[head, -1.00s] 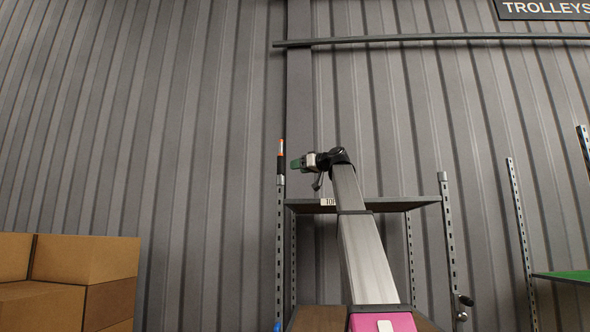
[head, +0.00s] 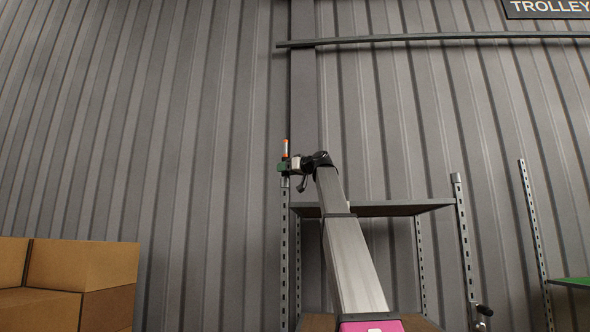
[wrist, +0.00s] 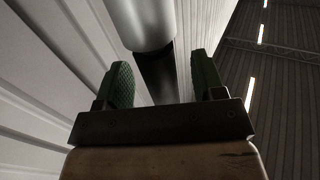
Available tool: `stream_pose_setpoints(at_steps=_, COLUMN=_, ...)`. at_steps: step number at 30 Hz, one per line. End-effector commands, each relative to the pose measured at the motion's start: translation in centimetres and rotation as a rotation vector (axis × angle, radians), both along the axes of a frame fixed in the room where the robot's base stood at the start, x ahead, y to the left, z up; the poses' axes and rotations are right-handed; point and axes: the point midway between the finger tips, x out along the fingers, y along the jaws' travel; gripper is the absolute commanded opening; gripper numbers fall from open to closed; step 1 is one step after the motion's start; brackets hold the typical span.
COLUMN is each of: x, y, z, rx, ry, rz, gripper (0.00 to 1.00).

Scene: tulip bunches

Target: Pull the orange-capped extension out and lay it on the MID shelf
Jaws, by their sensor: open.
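The orange-capped extension (head: 286,147) stands upright at the top of the rack's front left upright (head: 284,235). In the wrist view its pale grey tube (wrist: 146,20) and narrower black section (wrist: 157,75) pass between the two green finger pads. My gripper (head: 285,167) is open, with one finger on each side of the extension, below the orange cap. It also shows in the wrist view (wrist: 160,68), where gaps appear between the pads and the black section. The top shelf (head: 385,208) lies just below my gripper, to the right. I cannot identify the MID shelf.
My arm crosses in front of the rack. A crank handle (head: 483,310) sits low on the right upright (head: 464,245). Cardboard boxes (head: 85,264) are stacked at lower left. A green shelf (head: 573,282) is at far right. The corrugated wall (head: 200,170) stands behind.

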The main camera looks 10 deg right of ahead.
Motion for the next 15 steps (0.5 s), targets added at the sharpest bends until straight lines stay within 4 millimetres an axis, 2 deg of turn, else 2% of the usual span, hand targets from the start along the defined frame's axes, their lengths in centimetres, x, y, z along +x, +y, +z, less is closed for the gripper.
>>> stream_pose_setpoints(at_steps=6, x=1.5, y=1.3, z=0.0, rx=0.001, ry=0.001, rz=0.001, gripper=0.63)
stream_pose_setpoints(at_steps=15, x=1.8, y=1.6, z=0.0, rx=0.000, ry=0.000, rz=0.000, gripper=0.63)
